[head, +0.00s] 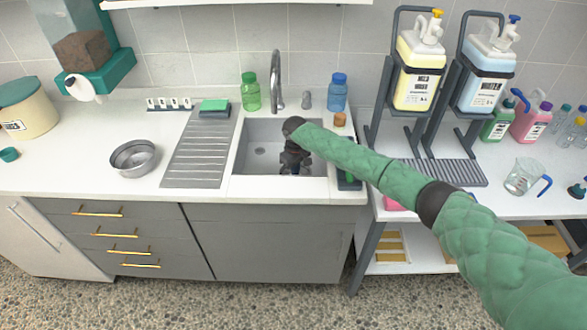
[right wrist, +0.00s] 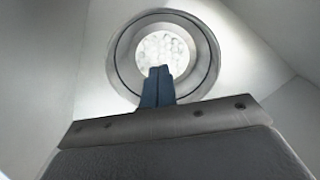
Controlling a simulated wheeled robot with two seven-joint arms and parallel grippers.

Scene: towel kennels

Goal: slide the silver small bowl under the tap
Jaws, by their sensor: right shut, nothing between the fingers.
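The silver small bowl (head: 134,158) stands upright on the white counter, left of the ribbed drainboard, and looks empty. The tap (head: 276,80) rises behind the sink (head: 245,165), with its spout over the basin. My right gripper (head: 289,170) points down in the sink, far to the right of the bowl and apart from it. In the right wrist view its fingers (right wrist: 157,88) are shut together with nothing between them. Behind them is a round metal ring with a bright centre (right wrist: 163,48), which looks like the drain. My left gripper is not in view.
The ribbed drainboard (head: 198,155) lies between bowl and sink, with a green sponge (head: 214,106) at its back. A green bottle (head: 250,92) and a blue bottle (head: 337,92) flank the tap. The counter around the bowl is clear.

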